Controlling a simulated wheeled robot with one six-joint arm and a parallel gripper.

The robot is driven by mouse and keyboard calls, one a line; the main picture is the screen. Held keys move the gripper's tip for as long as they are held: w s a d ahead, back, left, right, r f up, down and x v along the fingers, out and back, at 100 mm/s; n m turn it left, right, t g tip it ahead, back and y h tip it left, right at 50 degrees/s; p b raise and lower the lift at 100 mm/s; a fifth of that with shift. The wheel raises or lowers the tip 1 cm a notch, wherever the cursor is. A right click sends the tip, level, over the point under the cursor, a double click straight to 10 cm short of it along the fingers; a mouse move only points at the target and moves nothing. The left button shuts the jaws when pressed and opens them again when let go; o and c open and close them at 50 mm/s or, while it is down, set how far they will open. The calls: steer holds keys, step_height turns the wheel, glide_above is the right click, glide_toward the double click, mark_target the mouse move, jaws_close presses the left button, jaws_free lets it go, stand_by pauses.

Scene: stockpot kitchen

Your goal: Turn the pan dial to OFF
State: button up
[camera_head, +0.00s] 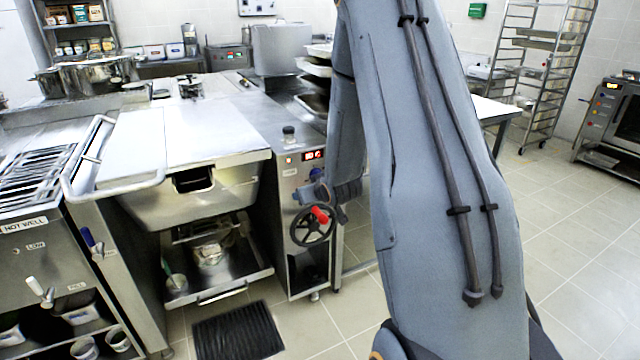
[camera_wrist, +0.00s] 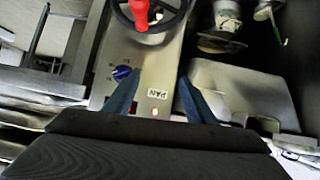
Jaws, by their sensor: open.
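The pan dial (camera_wrist: 122,73) is a blue knob on the steel control panel. In the wrist view it sits beside the tip of the left finger, outside the gap between the fingers. A PAN label (camera_wrist: 157,94) and a lit red lamp are on the panel between the fingers. The dial also shows in the head view (camera_head: 316,173), just above my gripper (camera_head: 312,193). In the wrist view my gripper (camera_wrist: 159,76) is open with nothing between its two blue fingers. I cannot read which mark the dial points to.
A black handwheel (camera_head: 312,238) with a red handle (camera_head: 320,214) sits below the dial, close to my gripper. The tilting pan (camera_head: 190,205) with its pale lid (camera_head: 205,135) stands to the left. A black floor mat (camera_head: 238,332) lies in front.

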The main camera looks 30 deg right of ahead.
steer(key=w+d+f+t+b, duration=0.15)
steer(key=d+f+t, duration=0.25)
steer(key=d+t, duration=0.45)
steer(key=w+d+g, duration=0.1)
steer(key=w+g, duration=0.1)
steer(key=w, duration=0.6)
steer(key=shift+w+d+p, duration=0.25)
steer(key=shift+p, duration=0.2)
steer(key=shift+r, duration=0.15)
steer(key=c, duration=1)
steer(key=shift+c, duration=0.2)
